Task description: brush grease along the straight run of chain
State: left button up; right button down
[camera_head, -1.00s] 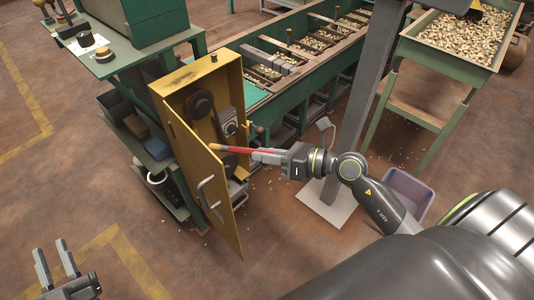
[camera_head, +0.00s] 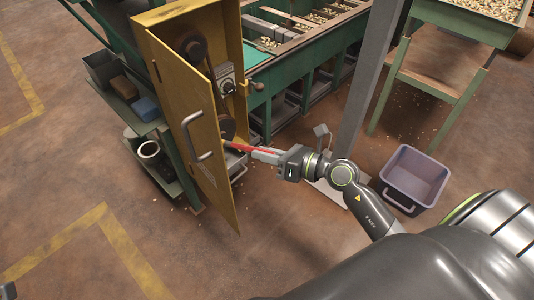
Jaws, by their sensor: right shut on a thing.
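A yellow cabinet (camera_head: 228,25) stands with its door (camera_head: 185,110) swung open. Inside are a dark upper wheel (camera_head: 193,47) and a lower wheel (camera_head: 227,126), with a thin dark chain run (camera_head: 211,83) between them, too small to make out links. My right gripper (camera_head: 264,155) is shut on a red-handled brush (camera_head: 243,149) just outside the cabinet's lower opening. The brush points left, its tip near the door's edge below the lower wheel; I cannot tell whether it touches anything. Only a dark bit of my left gripper (camera_head: 8,291) shows at the bottom left corner.
A green shelf (camera_head: 125,105) with bins and a blue block stands left of the door. A green nut conveyor (camera_head: 300,50) runs behind. A grey post (camera_head: 368,80) and a lilac bin (camera_head: 414,178) stand right, close to my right arm. The floor in front is clear.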

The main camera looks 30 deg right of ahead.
jog(key=w, duration=0.1)
jog(key=w+a+b, duration=0.1)
jog(key=w, duration=0.1)
jog(key=w+a, duration=0.1)
jog(key=w, duration=0.1)
jog(key=shift+w, duration=0.2)
jog(key=shift+w+a, duration=0.25)
jog(key=shift+w, duration=0.6)
dwell(0.7)
jog(key=shift+r, duration=0.1)
notch_tip(320, 180, up, 4)
jog(key=p, duration=0.5)
notch_tip(320, 180, down, 4)
jog(key=b, duration=0.2)
jog(key=shift+b, duration=0.35)
